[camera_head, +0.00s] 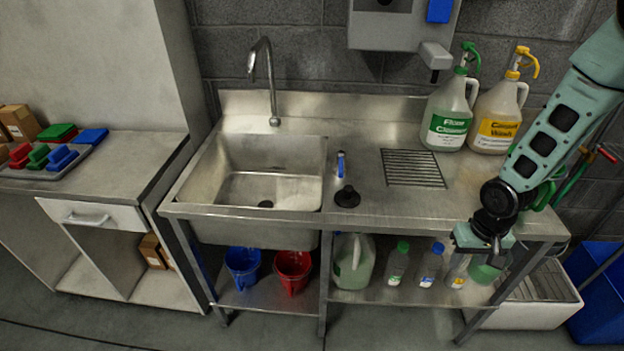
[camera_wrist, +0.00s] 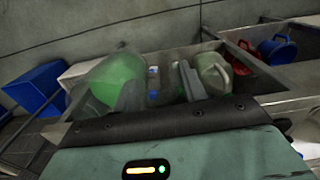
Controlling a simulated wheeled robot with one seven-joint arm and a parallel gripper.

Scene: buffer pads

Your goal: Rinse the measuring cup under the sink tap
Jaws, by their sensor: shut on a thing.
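My gripper (camera_head: 487,248) hangs at the front right edge of the steel sink counter, with its jaws pointing down. It is shut on a translucent green vessel, which I take for the measuring cup (camera_head: 484,273), just below the jaws. In the wrist view the cup (camera_wrist: 112,78) is blurred and lies against the left finger; its handle and exact grip point are hidden. The sink basin (camera_head: 262,150) is at the left of the counter and looks empty. The tap (camera_head: 266,72) arches over its back edge; no water shows.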

